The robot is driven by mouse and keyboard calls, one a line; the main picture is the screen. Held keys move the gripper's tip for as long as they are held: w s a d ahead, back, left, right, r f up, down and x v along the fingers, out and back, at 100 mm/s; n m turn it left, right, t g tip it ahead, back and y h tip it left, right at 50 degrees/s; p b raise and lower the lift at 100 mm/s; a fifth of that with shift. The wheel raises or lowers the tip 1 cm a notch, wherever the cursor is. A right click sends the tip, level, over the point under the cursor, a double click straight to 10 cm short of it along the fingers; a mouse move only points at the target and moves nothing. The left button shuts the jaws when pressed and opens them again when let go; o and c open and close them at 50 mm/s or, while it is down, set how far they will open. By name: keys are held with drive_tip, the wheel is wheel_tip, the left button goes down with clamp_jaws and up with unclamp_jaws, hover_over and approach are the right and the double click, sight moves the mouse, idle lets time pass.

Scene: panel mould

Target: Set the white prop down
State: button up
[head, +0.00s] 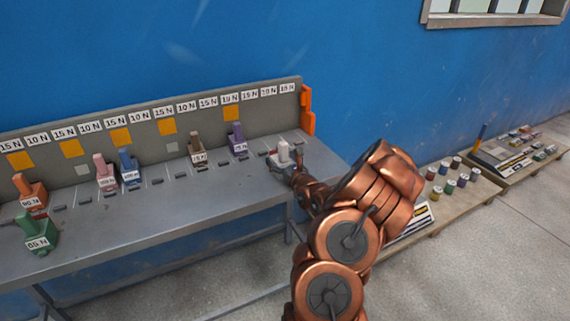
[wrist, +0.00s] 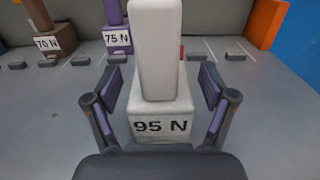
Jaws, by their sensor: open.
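The white prop (head: 283,156) stands upright near the right end of the grey bench (head: 190,211). In the wrist view the white prop (wrist: 157,62) has a tall block on a wider base labelled 95 N. My gripper (wrist: 160,95) is open, with one finger on each side of the base and a visible gap on both sides. In the head view my gripper (head: 298,174) is at the bench's right end, partly hidden by my copper arm. The prop's underside contact is partly hidden by my gripper.
A purple 75 N prop (head: 237,141) and a brown prop (head: 198,150) stand left of the white one. Blue, pink, orange and green props stand further left. An orange bracket (head: 307,110) is on the back panel's right end. Low tables with small cans (head: 456,163) stand at right.

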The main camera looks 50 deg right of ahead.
drive_tip(key=b+v, duration=0.1)
drive_tip(key=v, duration=1.1)
drive_tip(key=shift+b, duration=0.4)
